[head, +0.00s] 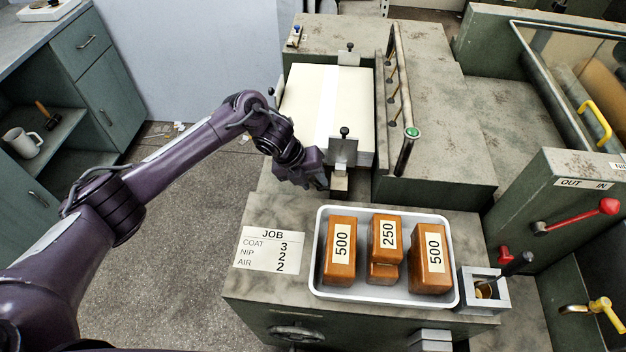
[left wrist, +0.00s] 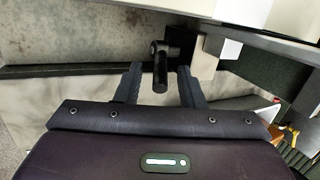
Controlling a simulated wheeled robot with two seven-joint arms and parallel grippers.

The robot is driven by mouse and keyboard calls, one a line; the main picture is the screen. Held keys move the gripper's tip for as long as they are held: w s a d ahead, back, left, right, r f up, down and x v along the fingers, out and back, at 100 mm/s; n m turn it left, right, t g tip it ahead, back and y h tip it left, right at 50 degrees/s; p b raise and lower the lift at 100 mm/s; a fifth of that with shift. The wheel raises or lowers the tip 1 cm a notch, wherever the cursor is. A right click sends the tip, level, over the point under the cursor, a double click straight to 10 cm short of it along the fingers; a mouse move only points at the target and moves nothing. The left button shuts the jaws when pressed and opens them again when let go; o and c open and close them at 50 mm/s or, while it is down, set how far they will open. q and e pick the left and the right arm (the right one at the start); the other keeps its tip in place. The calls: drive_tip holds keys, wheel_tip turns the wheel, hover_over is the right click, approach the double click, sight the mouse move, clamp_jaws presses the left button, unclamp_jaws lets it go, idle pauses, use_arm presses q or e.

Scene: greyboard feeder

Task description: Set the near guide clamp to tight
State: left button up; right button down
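The near guide is a metal plate (head: 343,152) with a black knob on top, standing against the near edge of the pale board stack (head: 318,105). A small clamp block (head: 340,184) sits below it, and shows in the left wrist view (left wrist: 203,64). A dark clamp lever (left wrist: 160,68) sticks out from that block. My left gripper (head: 324,183) is just left of the block. In the left wrist view, its fingers (left wrist: 158,80) are open, one on each side of the lever, with gaps visible. The lever is hard to make out in the head view. My right gripper is out of view.
A white tray (head: 316,282) with several orange weights stands in front of the guide. A job card (head: 272,250) lies left of it. A rail with a green knob (head: 411,133) stands to the right. Open floor (head: 190,230) is at left.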

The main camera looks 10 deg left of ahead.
use_arm(q)
drive_tip(key=v, duration=0.7)
drive_tip(key=shift+b, duration=0.4)
